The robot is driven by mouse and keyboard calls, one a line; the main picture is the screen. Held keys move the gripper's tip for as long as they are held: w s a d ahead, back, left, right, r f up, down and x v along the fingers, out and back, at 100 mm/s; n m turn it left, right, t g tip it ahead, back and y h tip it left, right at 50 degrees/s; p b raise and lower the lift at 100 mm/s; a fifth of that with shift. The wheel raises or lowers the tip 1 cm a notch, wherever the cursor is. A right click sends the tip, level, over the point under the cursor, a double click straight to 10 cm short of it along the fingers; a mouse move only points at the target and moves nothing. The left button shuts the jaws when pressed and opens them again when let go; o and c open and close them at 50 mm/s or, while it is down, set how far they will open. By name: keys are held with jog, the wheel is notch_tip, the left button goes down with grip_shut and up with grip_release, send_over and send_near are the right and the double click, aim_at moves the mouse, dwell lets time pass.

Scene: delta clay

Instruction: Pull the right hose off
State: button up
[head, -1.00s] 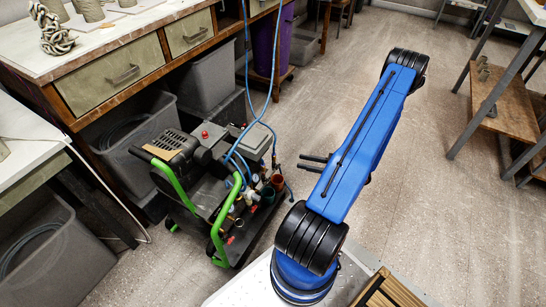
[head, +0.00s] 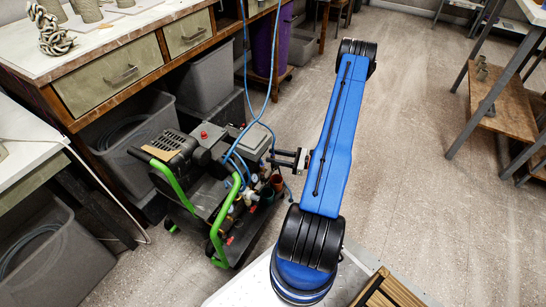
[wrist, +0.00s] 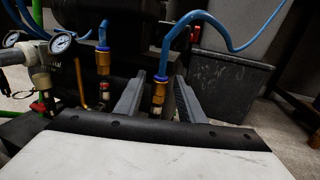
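The right hose (wrist: 172,45) is blue and runs down into a blue-collared brass fitting (wrist: 159,92) in the wrist view. The left hose (wrist: 103,31) ends in a similar brass fitting (wrist: 103,62) farther left. Both belong to the compressor (head: 206,150), a black machine with a green frame in the head view. My gripper (wrist: 160,92) is open, one finger on each side of the right fitting, with gaps visible on both sides. In the head view my gripper (head: 280,160) is at the compressor's right side; its tips are hard to make out there.
Pressure gauges (wrist: 61,43) and pipework stand left of the fittings. Grey bins (head: 205,72) sit under the workbench (head: 125,45) behind the compressor. The floor (head: 415,160) to the right is clear up to a wooden-shelved rack (head: 502,110).

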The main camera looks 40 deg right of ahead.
aim_at(273, 154)
jog(key=shift+w+a, duration=0.25)
jog(key=shift+w, duration=0.05)
grip_shut()
jog(key=shift+r, duration=1.45)
grip_release()
jog(key=shift+r, duration=0.1)
jog(key=shift+d, duration=0.1)
jog(key=v, duration=1.7)
